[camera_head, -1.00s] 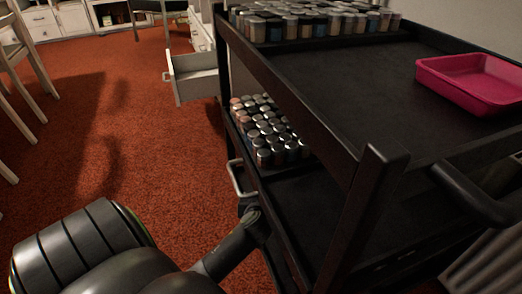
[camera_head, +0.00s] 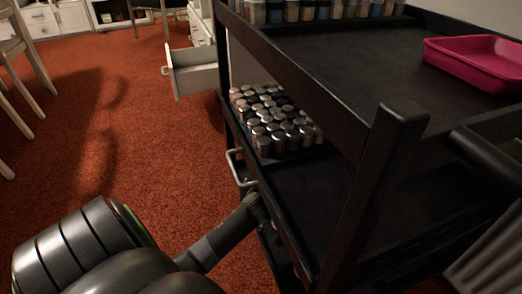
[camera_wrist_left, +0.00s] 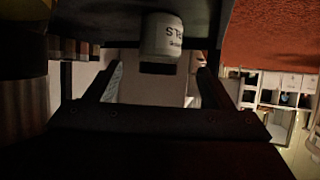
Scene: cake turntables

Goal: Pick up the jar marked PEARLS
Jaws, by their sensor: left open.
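A white jar (camera_wrist_left: 166,36) with a dark lid shows in the left wrist view. It appears upside down there, with lettering ending in "LS" partly readable. It meets a dark surface at the top of the picture. My left gripper (camera_wrist_left: 160,72) is open, its fingers on either side of the jar's lid end in the picture. The jar looks beyond the fingertips, and no contact is visible. In the head view my left arm reaches to the cart's side, and I cannot make out its fingers or this jar. My right gripper is not in view.
A black cart (camera_head: 375,150) holds several jars (camera_head: 275,118) on its lower shelf and more jars (camera_head: 320,10) on top. A pink tray (camera_head: 475,62) is on the top shelf. A metal handle (camera_head: 236,168) is near my left arm. Orange carpet (camera_head: 150,150) lies open at left.

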